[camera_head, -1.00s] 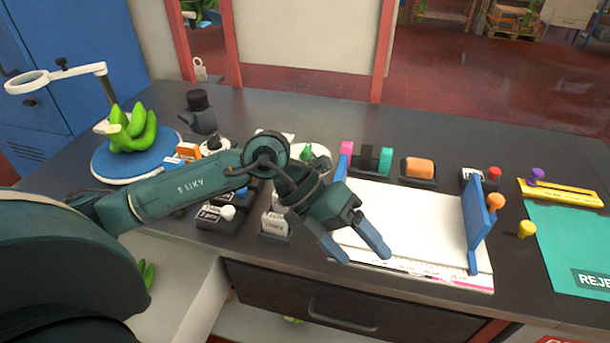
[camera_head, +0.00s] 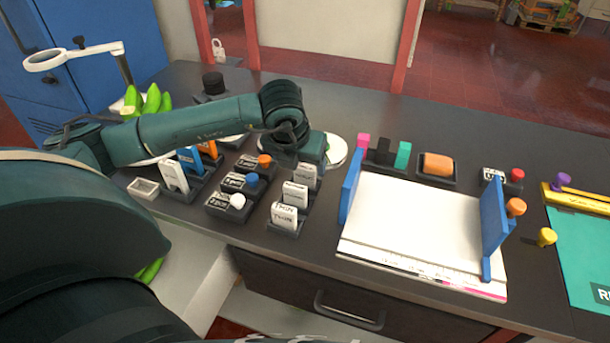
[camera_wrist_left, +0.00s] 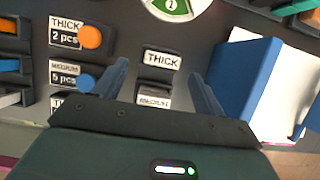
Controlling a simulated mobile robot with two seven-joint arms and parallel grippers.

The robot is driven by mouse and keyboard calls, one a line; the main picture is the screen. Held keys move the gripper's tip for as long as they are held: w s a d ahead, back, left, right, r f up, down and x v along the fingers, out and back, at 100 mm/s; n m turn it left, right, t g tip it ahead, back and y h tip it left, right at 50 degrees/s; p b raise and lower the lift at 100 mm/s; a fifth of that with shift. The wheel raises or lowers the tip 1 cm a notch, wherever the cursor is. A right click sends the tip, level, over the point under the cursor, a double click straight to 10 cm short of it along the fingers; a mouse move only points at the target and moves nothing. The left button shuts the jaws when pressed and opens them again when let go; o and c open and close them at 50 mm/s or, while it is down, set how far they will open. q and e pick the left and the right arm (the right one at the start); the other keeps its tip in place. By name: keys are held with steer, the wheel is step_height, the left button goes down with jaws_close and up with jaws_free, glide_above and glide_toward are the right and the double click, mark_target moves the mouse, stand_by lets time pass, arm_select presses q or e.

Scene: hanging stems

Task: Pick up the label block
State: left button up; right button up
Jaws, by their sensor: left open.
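Three white label blocks stand in dark holders in a row left of the white board: a front one marked THIN (camera_head: 285,217), a middle one (camera_head: 295,193) and a back one (camera_head: 305,174). In the left wrist view the THICK block (camera_wrist_left: 162,61) lies between the fingertips, with the MEDIUM block (camera_wrist_left: 154,101) partly hidden below it. My left gripper (camera_wrist_left: 158,70) is open, fingers either side of the THICK block with nothing clasped. In the head view its body (camera_head: 312,150) is just behind the back block; its fingers are hidden there. My right gripper is not in view.
Button boxes with orange, blue and white knobs (camera_head: 238,202) stand left of the blocks. A white board (camera_head: 415,225) with upright blue plates (camera_head: 350,186) is close on the right. A round white dial (camera_head: 336,152) sits behind the gripper.

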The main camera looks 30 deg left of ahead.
mark_target(304, 168)
arm_select(q)
steer(key=x, duration=0.2)
steer(key=p+x, duration=0.1)
steer(key=x, duration=0.2)
steer(key=shift+w+r, duration=0.1)
steer(key=shift+w, duration=0.15)
steer(key=shift+c, duration=0.4)
steer(key=c, duration=0.9)
